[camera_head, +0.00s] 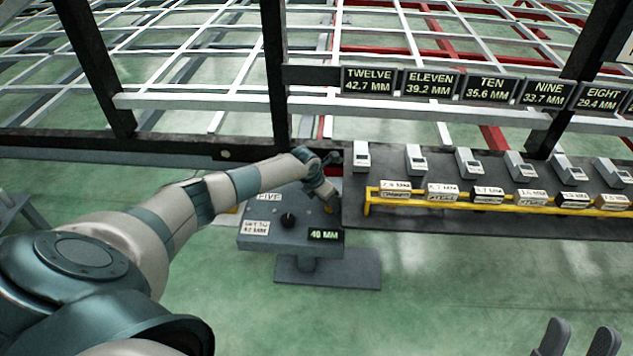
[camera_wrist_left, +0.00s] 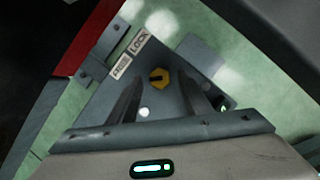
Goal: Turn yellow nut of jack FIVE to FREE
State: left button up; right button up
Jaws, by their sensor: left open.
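Jack FIVE (camera_head: 262,231) is a grey box on a stand, with a black knob (camera_head: 288,219), a "SET TO 42 MM" label and a "40 MM" display (camera_head: 326,234). My left gripper (camera_head: 327,197) is at the right part of its top, where the nut is mostly hidden. In the left wrist view, the yellow nut (camera_wrist_left: 160,79) is hexagonal with a dark mark. My left gripper (camera_wrist_left: 160,82) is open, its fingers on either side of the nut; contact cannot be told. A FREE/LOCK label (camera_wrist_left: 129,55) lies beside the nut. My right gripper (camera_head: 580,332) is open and empty, lower right.
A dark bench (camera_head: 440,225) with several small grey devices and a yellow rail (camera_head: 470,203) stands right of the jack. Displays such as TWELVE (camera_head: 369,81) hang above it. The white chassis frame (camera_head: 190,105) fills the back. Green floor in front is clear.

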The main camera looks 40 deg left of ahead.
pick_arm(q)
jog(key=p+v, duration=0.4)
jog(key=v, duration=1.2)
pick_arm(e)
jog(key=w+a+f+g+h, duration=0.2)
jog(key=a+f+g, duration=0.2)
jog(key=f+g, duration=0.3)
jog(key=shift+w+f+g, duration=0.15)
jog(key=shift+f+g, duration=0.25)
jog(key=shift+f, duration=1.8)
pick_arm(q)
jog(key=shift+s, duration=0.2)
pick_arm(e)
jog(key=shift+a, duration=0.1)
